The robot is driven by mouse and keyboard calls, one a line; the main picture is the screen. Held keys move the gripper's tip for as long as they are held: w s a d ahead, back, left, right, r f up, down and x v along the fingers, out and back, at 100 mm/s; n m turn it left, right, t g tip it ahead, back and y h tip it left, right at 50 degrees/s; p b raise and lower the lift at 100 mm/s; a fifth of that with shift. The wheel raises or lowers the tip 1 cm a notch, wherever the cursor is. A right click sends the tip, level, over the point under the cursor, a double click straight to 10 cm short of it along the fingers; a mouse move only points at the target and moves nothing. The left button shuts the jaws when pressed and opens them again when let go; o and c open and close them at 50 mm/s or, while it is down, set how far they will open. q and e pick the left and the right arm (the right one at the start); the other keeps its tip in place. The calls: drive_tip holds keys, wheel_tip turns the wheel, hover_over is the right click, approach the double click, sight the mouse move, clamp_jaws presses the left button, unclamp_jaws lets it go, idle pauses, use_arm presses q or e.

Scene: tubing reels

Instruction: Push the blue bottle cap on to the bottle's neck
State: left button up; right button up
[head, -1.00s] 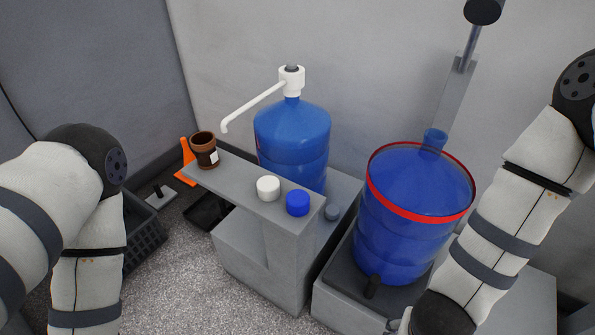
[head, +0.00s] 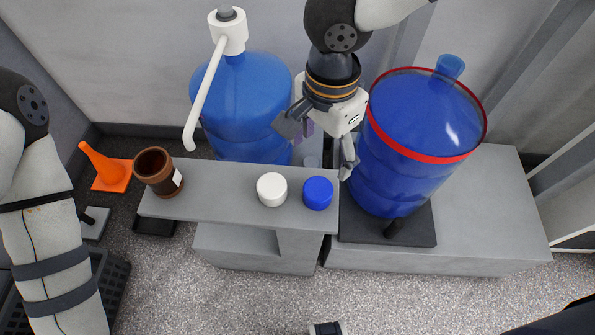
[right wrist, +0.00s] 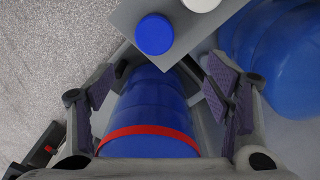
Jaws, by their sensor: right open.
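The blue cap (head: 318,192) sits on the right end of a grey shelf (head: 215,186); it also shows near the top of the right wrist view (right wrist: 154,35). A blue bottle (head: 425,125) with a red band stands tilted on a dark tray, its bare neck (head: 450,67) at the upper right. My right gripper (head: 318,147) is open and empty, above and behind the blue cap, left of the banded bottle. In the right wrist view, its spread fingers (right wrist: 162,72) frame the bottle's body below. My left arm shows at the left; its gripper is out of view.
A white cap (head: 272,189) sits left of the blue one. A brown cup (head: 158,172) stands at the shelf's left end. Behind the shelf stands another blue bottle (head: 240,95) with a white pump (head: 227,30). An orange cone (head: 105,167) is on the floor.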

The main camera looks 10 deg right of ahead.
drive_tip(key=b, duration=0.1)
hover_over(321, 186)
drive_tip(key=f, duration=0.6)
drive_tip(key=shift+w, duration=0.2)
drive_tip(key=f, duration=0.5)
drive_tip(key=shift+s, duration=0.25)
drive_tip(key=shift+w+f, duration=0.1)
drive_tip(key=shift+f, duration=0.35)
use_arm(q)
drive_tip(key=shift+s+d+f+g, duration=0.1)
drive_tip(key=shift+s+f+g, duration=0.2)
drive_tip(key=shift+s+f, duration=0.6)
use_arm(e)
drive_tip(key=c, duration=1)
